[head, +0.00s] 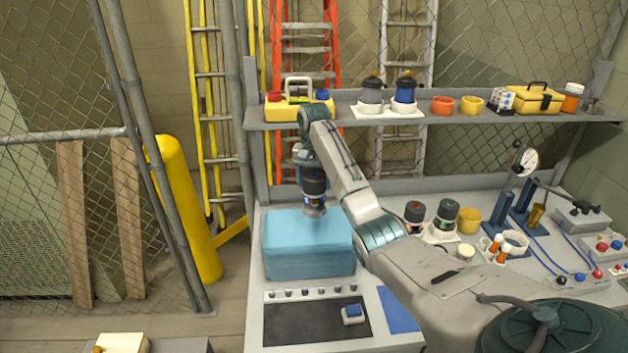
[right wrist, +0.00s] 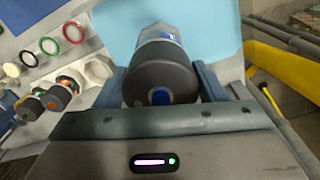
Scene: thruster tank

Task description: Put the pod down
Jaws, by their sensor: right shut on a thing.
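My right gripper (head: 311,168) points down over the bench and is shut on a dark pod (head: 314,187) with a blue band. The pod hangs over the light blue water tank (head: 308,262), in front of its back part; whether its lower end touches the water I cannot tell. In the right wrist view the pod (right wrist: 158,75) sits between the two blue fingers of the gripper (right wrist: 162,90), its dark round end facing the camera. The tank (right wrist: 210,30) lies behind it. My left gripper is not in view.
Two pods stand in a white holder (head: 440,236) right of my forearm. Two more stand in a white holder (head: 387,110) on the shelf (head: 440,121). A dark mat (head: 315,322) lies in front of the tank. Cups, a gauge stand (head: 524,160) and hoses crowd the right side.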

